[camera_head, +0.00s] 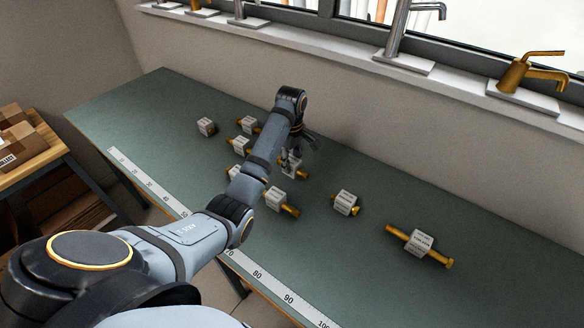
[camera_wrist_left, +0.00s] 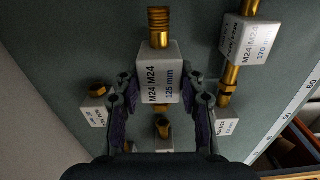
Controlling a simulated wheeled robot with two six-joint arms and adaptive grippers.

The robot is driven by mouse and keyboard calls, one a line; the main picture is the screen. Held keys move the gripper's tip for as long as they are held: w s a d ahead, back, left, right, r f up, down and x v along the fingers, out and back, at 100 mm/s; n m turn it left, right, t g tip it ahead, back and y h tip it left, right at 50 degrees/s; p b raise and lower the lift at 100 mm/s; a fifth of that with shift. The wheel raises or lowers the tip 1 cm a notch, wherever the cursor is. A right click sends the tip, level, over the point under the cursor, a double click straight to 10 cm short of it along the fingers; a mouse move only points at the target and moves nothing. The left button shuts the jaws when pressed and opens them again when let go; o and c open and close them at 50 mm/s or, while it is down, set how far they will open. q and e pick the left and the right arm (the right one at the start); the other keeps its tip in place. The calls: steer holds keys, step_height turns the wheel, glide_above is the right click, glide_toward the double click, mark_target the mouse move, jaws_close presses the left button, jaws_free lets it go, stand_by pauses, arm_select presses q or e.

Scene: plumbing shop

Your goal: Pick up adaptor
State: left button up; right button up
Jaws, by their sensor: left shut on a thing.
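Several brass adaptors with white label blocks lie on the green workbench. My left gripper (camera_head: 290,152) is over the middle of the group in the head view, on an adaptor (camera_head: 292,168) partly hidden by the fingers. In the left wrist view, the left gripper (camera_wrist_left: 160,98) is shut on that adaptor's white block (camera_wrist_left: 158,75), marked M24 M24 and 125 mm, with a threaded brass end sticking out beyond it. I cannot tell whether it touches the bench. My right gripper is in neither view.
The green workbench (camera_head: 345,262) has a ruler strip (camera_head: 262,280) along its front edge. Other adaptors lie close by, one (camera_head: 278,199) in front, one (camera_head: 346,203) to the right and a long one (camera_head: 419,244) farther right. Taps stand on the windowsill (camera_head: 330,45) behind.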

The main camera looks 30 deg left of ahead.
arm_select(q)
steer(key=s+r+p, duration=0.9)
steer(key=s+p, duration=0.4)
steer(key=shift+s+r+p, duration=0.15)
steer(key=shift+s+p, duration=0.15)
steer(key=shift+s, duration=0.1)
